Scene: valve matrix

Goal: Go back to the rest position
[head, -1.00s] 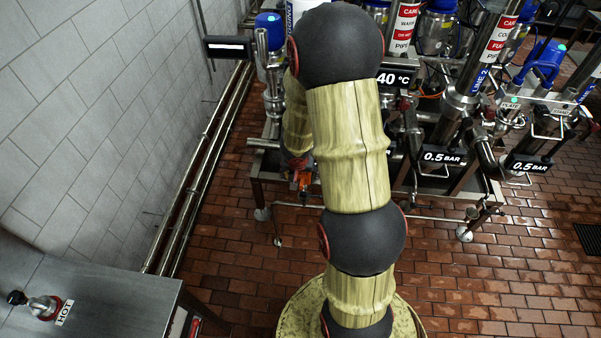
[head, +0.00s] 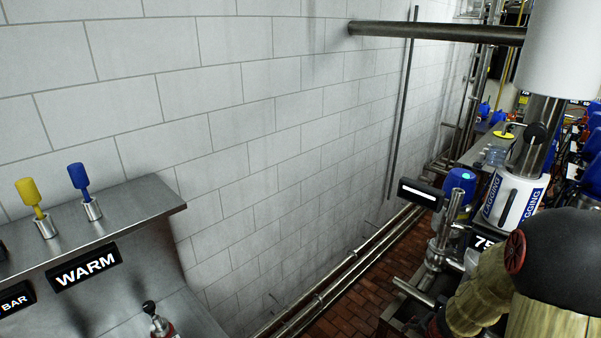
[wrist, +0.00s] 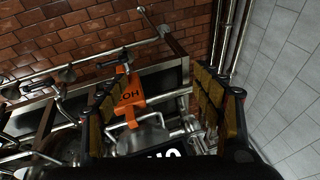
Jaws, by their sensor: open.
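My gripper (wrist: 158,98) is open in the wrist view, with one ribbed brown finger pad on each side. I cannot tell the exact gap. In the head view my arm (head: 568,262) fills the lower right corner, bent over the pipework. The fingers cannot be made out there.
A steel panel (head: 100,225) with a yellow knob (head: 31,193), a blue knob (head: 79,178) and a WARM sign (head: 85,268) stands at left. A tiled wall (head: 270,130) runs behind. Pipework and a white LAGGING cylinder (head: 513,200) crowd the right. Brick floor (head: 372,295) shows between.

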